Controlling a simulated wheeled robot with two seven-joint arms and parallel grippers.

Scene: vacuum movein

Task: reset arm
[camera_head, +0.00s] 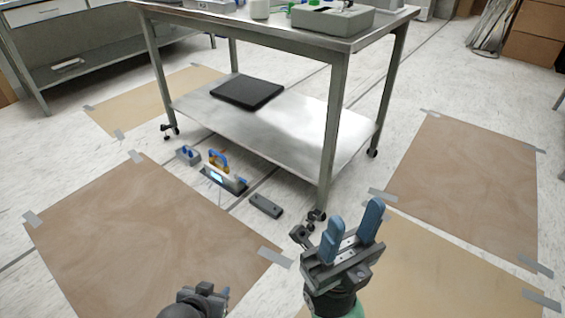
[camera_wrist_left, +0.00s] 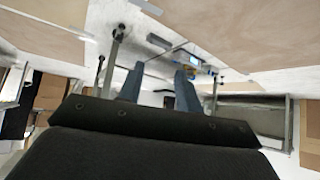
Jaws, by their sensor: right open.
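My right gripper (camera_head: 355,222) is in the lower right-centre of the head view, its two blue fingers apart with nothing between them. A small device with a blue handle (camera_head: 218,160) stands on the floor beside the steel table's lower shelf, apart from both grippers.
A steel table (camera_head: 230,30) with a lower shelf (camera_head: 290,135) stands ahead; a black flat box (camera_head: 248,92) lies on that shelf. A small grey block (camera_head: 187,154) and a dark bar (camera_head: 266,206) lie on the floor. Taped brown floor sheets (camera_head: 120,230) lie clear around.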

